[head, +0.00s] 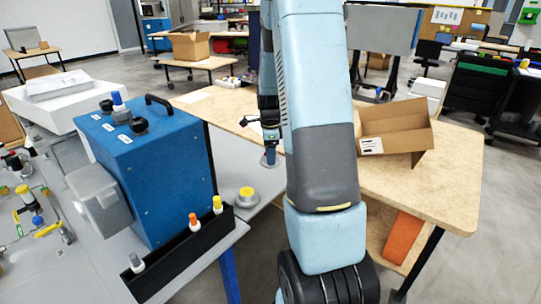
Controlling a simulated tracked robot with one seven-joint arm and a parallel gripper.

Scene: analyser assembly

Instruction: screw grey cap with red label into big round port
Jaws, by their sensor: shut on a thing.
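The top of the blue box carries a black round knob (139,125), a white round fitting with a blue top (120,110) and a black handle. I cannot tell which opening is the big round port.
A black rack (180,262) in front of the box holds small pieces with orange, yellow and white parts. A grey round piece with a yellow top (247,196) stands on the grey bench. An open cardboard box (395,130) sits on the wooden table (440,185).

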